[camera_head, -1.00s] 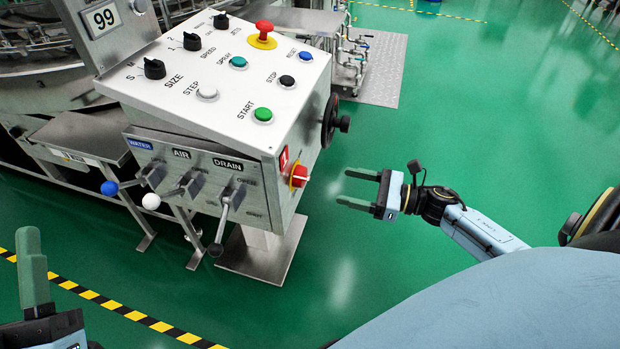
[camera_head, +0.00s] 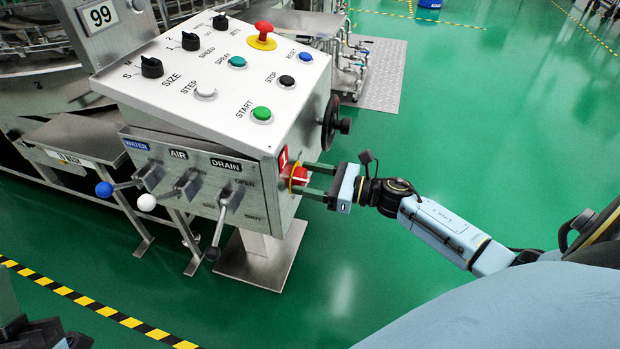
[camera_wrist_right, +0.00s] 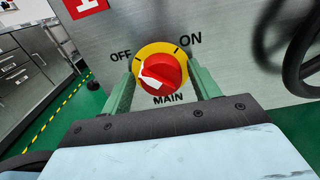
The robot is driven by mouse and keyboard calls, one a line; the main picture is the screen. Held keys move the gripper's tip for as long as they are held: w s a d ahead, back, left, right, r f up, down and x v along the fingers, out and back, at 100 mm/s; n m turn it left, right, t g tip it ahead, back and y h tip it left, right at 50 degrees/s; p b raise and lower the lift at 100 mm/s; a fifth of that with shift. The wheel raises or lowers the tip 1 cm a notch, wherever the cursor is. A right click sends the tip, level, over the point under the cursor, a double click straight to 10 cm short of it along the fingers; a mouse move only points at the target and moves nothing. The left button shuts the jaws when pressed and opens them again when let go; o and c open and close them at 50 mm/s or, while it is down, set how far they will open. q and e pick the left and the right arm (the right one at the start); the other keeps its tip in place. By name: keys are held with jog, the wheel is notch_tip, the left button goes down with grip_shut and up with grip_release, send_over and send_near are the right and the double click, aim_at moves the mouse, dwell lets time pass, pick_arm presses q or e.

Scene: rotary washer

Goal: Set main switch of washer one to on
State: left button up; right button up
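The main switch is a red rotary knob on a yellow disc (camera_wrist_right: 160,70), marked OFF at upper left, ON at upper right and MAIN below. Its white pointer mark is on the left side, toward OFF. In the head view the switch (camera_head: 299,176) is on the right side face of the control box (camera_head: 240,100). My right gripper (camera_wrist_right: 161,76) is open, with one green finger on each side of the knob; I cannot tell if they touch it. In the head view the right gripper (camera_head: 306,180) reaches the switch from the right. My left gripper (camera_head: 22,325) is partly cut off at bottom left.
A black handwheel (camera_head: 330,122) sticks out of the box's side above the switch. The water, air and drain levers (camera_head: 225,205) hang from the front face. Buttons and selector knobs cover the top. Green floor (camera_head: 450,130) is clear to the right.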

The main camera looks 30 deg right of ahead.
jog(key=c, duration=0.7)
